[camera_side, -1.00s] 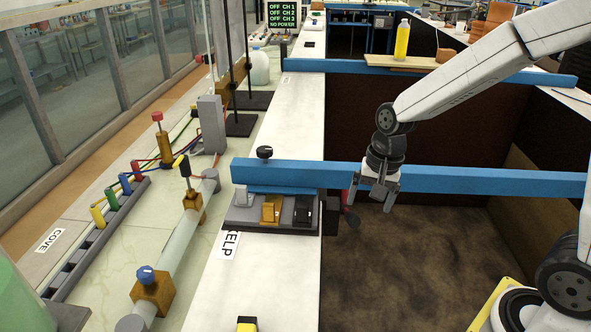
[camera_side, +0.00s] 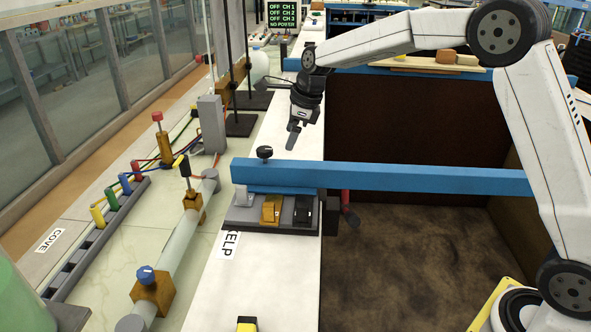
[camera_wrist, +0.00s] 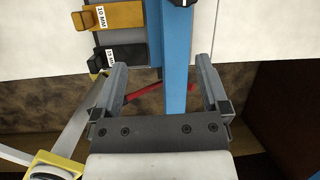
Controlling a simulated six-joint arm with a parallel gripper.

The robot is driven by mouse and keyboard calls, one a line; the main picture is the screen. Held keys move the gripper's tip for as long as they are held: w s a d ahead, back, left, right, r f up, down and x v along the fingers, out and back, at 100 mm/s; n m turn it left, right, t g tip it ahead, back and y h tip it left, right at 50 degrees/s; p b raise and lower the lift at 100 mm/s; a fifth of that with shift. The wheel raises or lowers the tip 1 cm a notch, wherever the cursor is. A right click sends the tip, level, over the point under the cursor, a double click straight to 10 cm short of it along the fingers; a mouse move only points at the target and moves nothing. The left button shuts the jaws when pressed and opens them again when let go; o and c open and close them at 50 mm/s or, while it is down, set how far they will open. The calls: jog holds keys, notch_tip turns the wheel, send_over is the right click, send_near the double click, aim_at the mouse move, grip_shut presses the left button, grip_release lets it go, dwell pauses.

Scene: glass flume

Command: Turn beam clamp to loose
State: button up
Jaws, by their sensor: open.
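The blue beam (camera_side: 400,177) lies across the white ledge and out over the dark pit. A black knob (camera_side: 264,152) stands on its left end; it shows at the top edge of the wrist view (camera_wrist: 183,3). A red lever (camera_side: 350,215) sticks out below the beam beside the ledge; it also shows under the beam in the wrist view (camera_wrist: 145,91). I cannot tell which of these is the clamp's handle. My gripper (camera_side: 294,140) is open and empty, raised above the beam. In the wrist view its fingers (camera_wrist: 161,75) appear on either side of the beam.
A tray of labelled blocks (camera_side: 271,209) sits against the beam's near side on the ledge. Left of the ledge are a pipe with valves (camera_side: 172,250) and black stands (camera_side: 240,124). Another blue beam (camera_side: 350,68) crosses farther back. The pit floor (camera_side: 420,265) is clear.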

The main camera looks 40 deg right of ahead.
aim_at(265, 149)
jog(key=w+m, duration=0.1)
jog(key=w+r+m, duration=0.1)
jog(key=w, duration=0.1)
jog(key=w+a+m, duration=0.1)
jog(key=m, duration=0.1)
jog(key=shift+w+r+t, duration=0.15)
jog(key=shift+r+t, duration=0.05)
jog(key=shift+t, duration=0.2)
jog(key=shift+x, duration=3.9)
jog(key=shift+c, duration=0.2)
jog(key=c, duration=1.2)
jog(key=shift+c, duration=0.2)
